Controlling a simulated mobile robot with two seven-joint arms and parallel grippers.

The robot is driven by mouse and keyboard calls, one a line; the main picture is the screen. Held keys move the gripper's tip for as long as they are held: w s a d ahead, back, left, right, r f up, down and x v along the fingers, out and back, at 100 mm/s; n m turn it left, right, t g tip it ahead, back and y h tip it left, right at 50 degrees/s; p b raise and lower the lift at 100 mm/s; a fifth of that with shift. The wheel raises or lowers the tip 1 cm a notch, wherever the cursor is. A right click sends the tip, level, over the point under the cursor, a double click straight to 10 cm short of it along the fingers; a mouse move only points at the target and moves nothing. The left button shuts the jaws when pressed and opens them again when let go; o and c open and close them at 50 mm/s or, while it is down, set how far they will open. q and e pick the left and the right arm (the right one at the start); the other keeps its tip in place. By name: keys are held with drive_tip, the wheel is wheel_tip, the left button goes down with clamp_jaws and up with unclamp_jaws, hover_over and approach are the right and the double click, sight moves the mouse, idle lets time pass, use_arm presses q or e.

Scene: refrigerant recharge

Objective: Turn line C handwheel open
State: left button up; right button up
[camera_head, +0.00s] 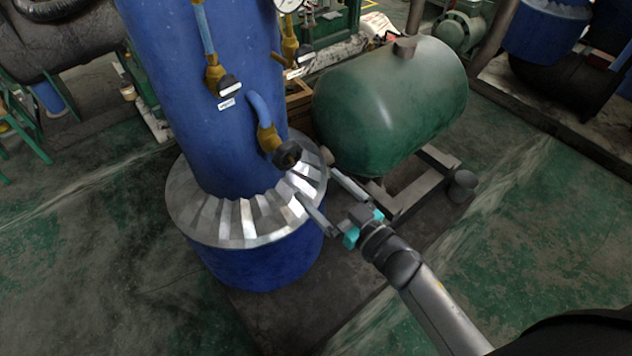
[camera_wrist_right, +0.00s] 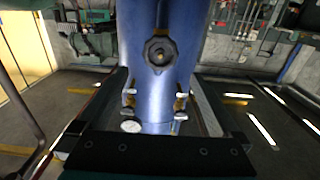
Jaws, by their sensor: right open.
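A dark round handwheel (camera_head: 287,154) sits on a brass valve (camera_head: 268,137) at the end of a short blue pipe on the blue column. It faces my right gripper. In the right wrist view the lobed handwheel (camera_wrist_right: 160,50) shows face-on, near the middle of the gap between the fingers. My right gripper (camera_head: 313,184) is open and empty, with its fingertips just short of the wheel. No contact shows. No line C label is readable on the wheel. My left gripper is not in view.
A silver segmented collar (camera_head: 240,222) rings the column (camera_head: 205,110) below the wheel, close to a right finger. A green tank (camera_head: 385,105) stands just right. Two other brass valves (camera_head: 213,75) (camera_head: 290,45) and a gauge (camera_head: 288,4) are higher up. Floor at lower left is clear.

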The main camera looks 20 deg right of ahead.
sight(291, 159)
drive_tip(key=b+x, duration=0.3)
drive_tip(key=x, duration=0.6)
drive_tip(key=shift+w+a, duration=0.1)
drive_tip(key=shift+w, duration=0.1)
drive_tip(key=shift+s, duration=0.1)
drive_tip(key=shift+c, duration=1.4)
drive_tip(key=c, duration=1)
drive_tip(key=n, duration=0.4)
drive_tip(key=shift+n, duration=0.4)
drive_tip(key=n+b, duration=0.1)
drive_tip(key=n, duration=0.3)
drive_tip(key=shift+n, duration=0.4)
